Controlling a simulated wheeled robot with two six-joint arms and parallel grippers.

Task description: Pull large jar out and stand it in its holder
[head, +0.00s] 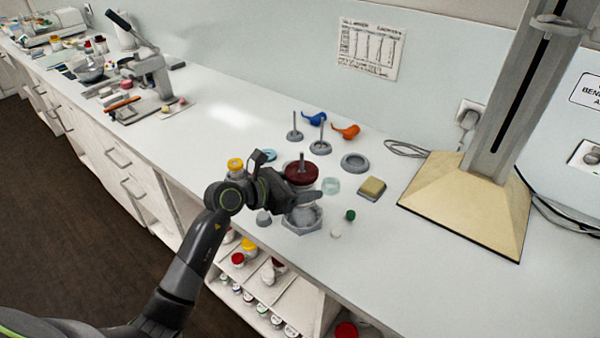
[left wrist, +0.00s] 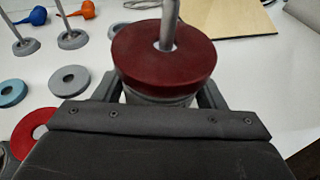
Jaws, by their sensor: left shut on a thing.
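The large jar has a dark red lid (head: 302,172) with a grey rod standing up from its centre. In the left wrist view the red lid (left wrist: 165,62) is upright, with a pale ribbed neck below it. My left gripper (head: 303,194) is shut on the jar just under the lid; its fingers also flank the neck in the left wrist view (left wrist: 162,95). A grey angular holder (head: 302,224) lies directly below the gripper on the bench. The gripper hides much of the jar, and I cannot tell whether its base rests in the holder. My right gripper is out of view.
Nearby stand a grey ring (head: 354,162), a pale glass ring (head: 331,185), a yellow-topped block (head: 371,189), a small green cap (head: 350,215) and thin upright posts (head: 320,133). A column on a wide base (head: 470,205) stands right. Open shelves (head: 270,285) with jars lie under the bench.

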